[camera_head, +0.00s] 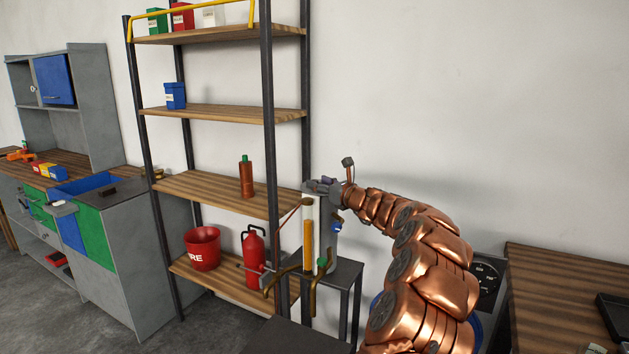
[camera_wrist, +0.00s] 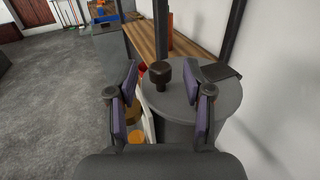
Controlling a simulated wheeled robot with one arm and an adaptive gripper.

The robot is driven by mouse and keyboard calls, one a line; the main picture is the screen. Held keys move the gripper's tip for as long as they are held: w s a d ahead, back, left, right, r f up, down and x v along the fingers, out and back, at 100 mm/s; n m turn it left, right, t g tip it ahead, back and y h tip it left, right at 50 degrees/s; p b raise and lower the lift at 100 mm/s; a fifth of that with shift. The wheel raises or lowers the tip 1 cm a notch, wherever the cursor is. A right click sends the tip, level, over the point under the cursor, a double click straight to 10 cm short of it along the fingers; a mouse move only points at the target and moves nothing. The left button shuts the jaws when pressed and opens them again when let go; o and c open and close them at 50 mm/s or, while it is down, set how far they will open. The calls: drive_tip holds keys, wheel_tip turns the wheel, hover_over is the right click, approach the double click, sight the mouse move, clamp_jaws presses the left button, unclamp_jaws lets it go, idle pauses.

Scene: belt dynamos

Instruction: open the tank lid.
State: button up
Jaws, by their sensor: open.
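The tank (camera_head: 325,245) is a grey upright cylinder on a small dark stand, beside the shelf. In the wrist view its round grey lid (camera_wrist: 180,100) looks flat and closed, with a dark knob (camera_wrist: 163,76) standing up from it. My gripper (camera_head: 322,187) is at the top of the tank. In the wrist view my gripper (camera_wrist: 166,84) is open, its two purple-padded fingers one on each side of the knob. No contact with the knob shows. My gripper hides much of the lid in the head view.
A tall shelf (camera_head: 215,190) stands close to the left of the tank, with a red extinguisher (camera_head: 254,255) and a red bucket (camera_head: 202,248) low down. The stand (camera_head: 345,275) is under the tank. A wooden table (camera_head: 565,290) is at the right. A wall is behind.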

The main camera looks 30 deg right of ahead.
drive_tip(key=shift+w+a, duration=0.2)
drive_tip(key=shift+w, duration=1.1)
clamp_jaws()
